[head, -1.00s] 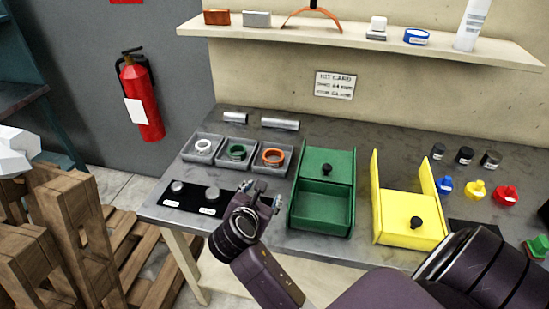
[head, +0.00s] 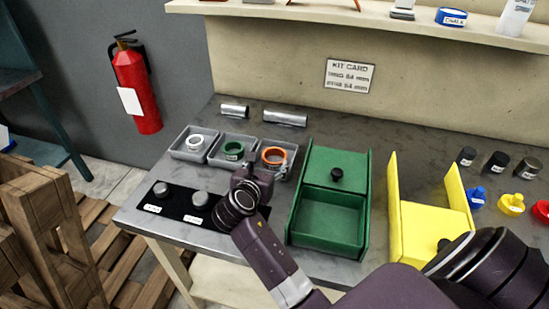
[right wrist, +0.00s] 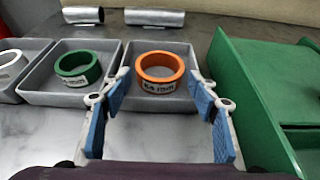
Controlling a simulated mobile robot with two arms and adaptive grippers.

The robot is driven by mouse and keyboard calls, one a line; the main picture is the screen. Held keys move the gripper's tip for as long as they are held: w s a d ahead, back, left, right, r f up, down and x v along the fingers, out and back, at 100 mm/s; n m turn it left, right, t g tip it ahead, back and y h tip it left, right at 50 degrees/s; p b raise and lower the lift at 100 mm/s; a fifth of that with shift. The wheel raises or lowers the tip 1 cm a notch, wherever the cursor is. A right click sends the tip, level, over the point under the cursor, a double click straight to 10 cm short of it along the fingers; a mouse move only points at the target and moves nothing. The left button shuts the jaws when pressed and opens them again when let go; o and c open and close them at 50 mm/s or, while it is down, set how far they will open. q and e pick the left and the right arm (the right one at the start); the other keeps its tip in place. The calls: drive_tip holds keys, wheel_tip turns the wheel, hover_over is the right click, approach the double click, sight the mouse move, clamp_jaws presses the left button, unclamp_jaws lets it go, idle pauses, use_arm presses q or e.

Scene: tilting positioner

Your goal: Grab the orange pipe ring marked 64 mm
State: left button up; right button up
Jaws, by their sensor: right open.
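The orange ring (head: 274,156) lies in the rightmost of three grey trays on the bench. In the right wrist view the orange ring (right wrist: 160,70) shows a white label that reads 64 mm. My right gripper (head: 264,168) is at the front of that tray. In the right wrist view my right gripper (right wrist: 160,98) is open and empty, with its blue-padded fingers left and right of the ring's near side. The ring is ahead of the fingertips, and no contact shows. My left gripper is not in view.
A green ring (head: 234,150) and a white ring (head: 194,142) lie in neighbouring trays. Two metal tubes (head: 285,119) lie behind. A green box (head: 330,215) stands close on the right. A black mat (head: 180,205) with two knobs lies in front.

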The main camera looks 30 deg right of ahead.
drive_tip(key=x, duration=0.4)
drive_tip(key=shift+f, duration=0.1)
drive_tip(key=shift+s+a, duration=0.1)
drive_tip(key=c, duration=0.9)
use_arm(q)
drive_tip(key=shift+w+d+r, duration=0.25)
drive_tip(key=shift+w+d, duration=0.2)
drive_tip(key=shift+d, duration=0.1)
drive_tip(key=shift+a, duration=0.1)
